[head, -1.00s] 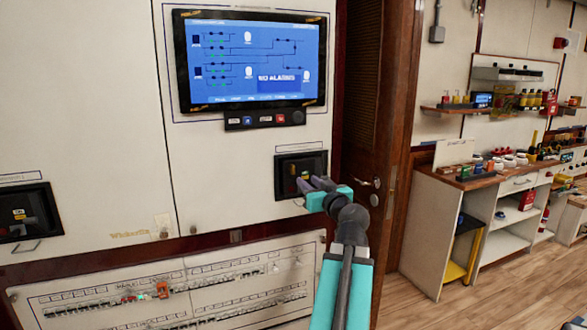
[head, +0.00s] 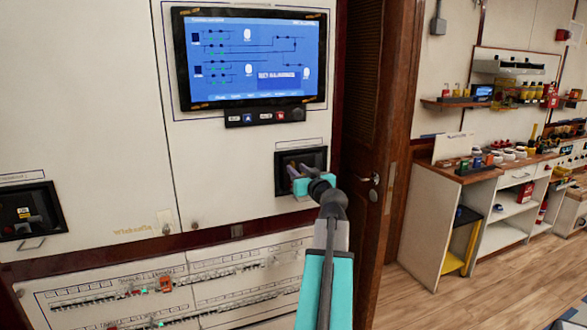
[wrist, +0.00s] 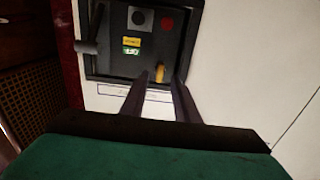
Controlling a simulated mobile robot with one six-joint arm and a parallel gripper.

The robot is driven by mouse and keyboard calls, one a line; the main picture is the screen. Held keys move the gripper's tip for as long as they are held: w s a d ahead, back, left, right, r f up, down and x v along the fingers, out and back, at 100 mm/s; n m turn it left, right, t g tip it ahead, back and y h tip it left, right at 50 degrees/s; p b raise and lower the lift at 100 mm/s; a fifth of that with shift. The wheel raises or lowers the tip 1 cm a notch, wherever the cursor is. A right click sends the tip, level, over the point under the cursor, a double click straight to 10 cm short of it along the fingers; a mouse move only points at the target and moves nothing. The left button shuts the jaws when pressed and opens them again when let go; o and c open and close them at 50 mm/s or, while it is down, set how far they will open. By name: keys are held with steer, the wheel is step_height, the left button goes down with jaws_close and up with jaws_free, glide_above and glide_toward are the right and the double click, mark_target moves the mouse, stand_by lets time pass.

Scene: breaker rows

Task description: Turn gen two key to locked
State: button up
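A black recessed panel (head: 317,158) is set in the cream cabinet wall below the screen, and my gripper (head: 294,170) reaches into its front. In the wrist view the same panel (wrist: 112,66) holds a small yellow piece (wrist: 160,72), possibly the key. It sits between my two fingertips (wrist: 161,80), which are spread apart with gaps visible beside it. I cannot tell whether they touch it. The lettering is too small to read, so the key's position is unclear.
A second black panel (head: 28,212) is at far left. A screen (head: 250,58) hangs above, and breaker rows (head: 170,285) lie below. In the wrist view a dark handle (wrist: 87,47) sticks out at the panel's left. A wooden door (head: 375,130) stands close on the right.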

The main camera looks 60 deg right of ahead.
steer(key=shift+x, duration=1.25)
